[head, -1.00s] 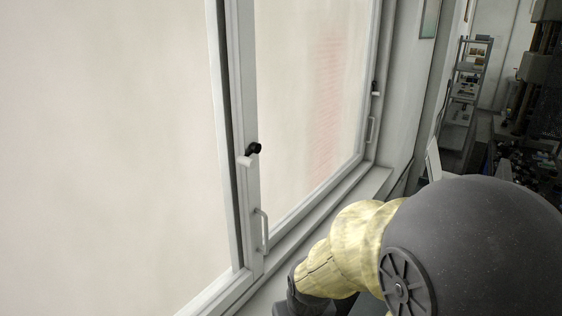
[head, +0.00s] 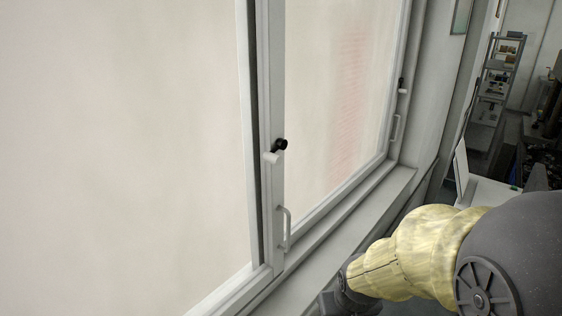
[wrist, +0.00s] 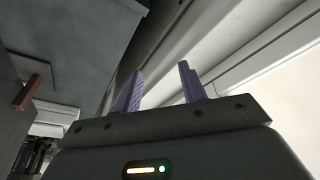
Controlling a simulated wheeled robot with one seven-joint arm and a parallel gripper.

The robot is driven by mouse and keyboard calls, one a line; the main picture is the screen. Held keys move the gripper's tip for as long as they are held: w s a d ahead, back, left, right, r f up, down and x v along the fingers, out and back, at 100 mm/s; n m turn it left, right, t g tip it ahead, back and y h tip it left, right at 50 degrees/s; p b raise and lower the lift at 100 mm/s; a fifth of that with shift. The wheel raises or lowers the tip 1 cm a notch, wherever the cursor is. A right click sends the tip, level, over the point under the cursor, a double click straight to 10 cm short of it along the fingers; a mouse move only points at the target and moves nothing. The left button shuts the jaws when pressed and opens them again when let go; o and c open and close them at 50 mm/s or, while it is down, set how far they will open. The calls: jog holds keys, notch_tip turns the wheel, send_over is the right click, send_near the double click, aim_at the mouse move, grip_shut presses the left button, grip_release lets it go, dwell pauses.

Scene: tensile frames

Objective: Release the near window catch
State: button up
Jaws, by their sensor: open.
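The near window catch (head: 274,152) is a small black knob with a pale lever, set on the upright window frame in the middle of the head view. A white pull handle (head: 285,229) sits below it on the same frame. A second, farther catch (head: 402,87) shows to the right, on the far frame. My gripper (wrist: 160,85) shows in the wrist view with its two purple fingers apart and nothing between them. The near catch does not show in the wrist view. In the head view my arm is at the lower right, apart from the catch; the fingers are out of frame.
The window sill (head: 330,232) runs along the bottom of the panes and looks clear. A far pull handle (head: 395,128) sits below the far catch. A grey shelf unit (head: 497,75) and a white desk (head: 490,190) stand at the right.

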aim_at(279, 161)
jog(key=w+d+r+n+t+y, duration=0.1)
jog(key=w+d+r+n+t, duration=0.2)
jog(key=w+r+t, duration=0.35)
jog(key=w+d+r+n+t, duration=0.2)
jog(key=w+d+r+t, duration=0.15)
jog(key=w+r, duration=0.45)
jog(key=s+a+r+n+y, duration=0.2)
jog(key=s+r+n+y, duration=0.2)
jog(key=r+n+y, duration=0.2)
jog(key=s+a+r+n+y, duration=0.3)
jog(key=s+r+n+y, duration=0.2)
jog(key=r+n+y, duration=0.1)
jog(key=shift+a+r+g, duration=0.35)
jog(key=shift+r+g, duration=0.05)
jog(key=shift+r, duration=0.2)
jog(key=p+x, duration=0.6)
jog(key=x, duration=1)
jog(key=shift+a, duration=0.15)
jog(key=shift+w+a, duration=0.4)
jog(key=shift+w, duration=0.05)
